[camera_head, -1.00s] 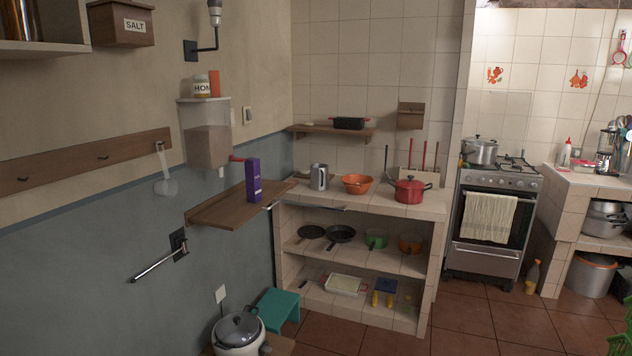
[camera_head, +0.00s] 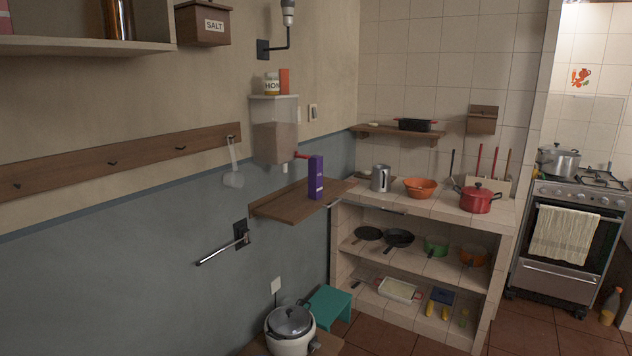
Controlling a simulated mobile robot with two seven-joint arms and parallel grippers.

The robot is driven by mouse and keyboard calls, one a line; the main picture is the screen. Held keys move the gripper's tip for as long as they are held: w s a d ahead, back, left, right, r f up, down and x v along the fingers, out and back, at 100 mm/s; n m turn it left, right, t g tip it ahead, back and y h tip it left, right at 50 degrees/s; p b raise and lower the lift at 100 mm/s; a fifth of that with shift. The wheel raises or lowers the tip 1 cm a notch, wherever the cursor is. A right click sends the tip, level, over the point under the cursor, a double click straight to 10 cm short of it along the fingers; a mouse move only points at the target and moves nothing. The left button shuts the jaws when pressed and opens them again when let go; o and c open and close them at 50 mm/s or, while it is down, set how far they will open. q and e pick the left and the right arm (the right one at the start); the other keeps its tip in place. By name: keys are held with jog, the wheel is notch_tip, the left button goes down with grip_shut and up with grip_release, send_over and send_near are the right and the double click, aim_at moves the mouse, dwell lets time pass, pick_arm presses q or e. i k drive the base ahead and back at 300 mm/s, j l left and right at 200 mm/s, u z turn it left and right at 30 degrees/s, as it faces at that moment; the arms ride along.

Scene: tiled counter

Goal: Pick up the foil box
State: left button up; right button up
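A tall purple box (camera_head: 315,177) with small pale lettering stands upright on a wooden wall shelf (camera_head: 285,205), near its front edge. It may be the foil box, but its lettering is too small to read. No other box of that kind can be made out clearly. Neither of my grippers is in view.
A tiled counter (camera_head: 443,205) with a steel jug (camera_head: 380,178), an orange colander (camera_head: 420,187) and a red pot (camera_head: 477,198) stands right of the shelf. Below are a teal stool (camera_head: 330,305) and a rice cooker (camera_head: 290,330). A metal bar (camera_head: 222,252) juts from the wall.

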aim_at(315, 163)
jog(key=i+l+u, duration=0.1)
jog(key=i+l, duration=0.65)
jog(key=i+l+u, duration=0.1)
jog(key=i+l, duration=1.25)
jog(key=l, duration=0.25)
jog(key=i+j+u, duration=0.05)
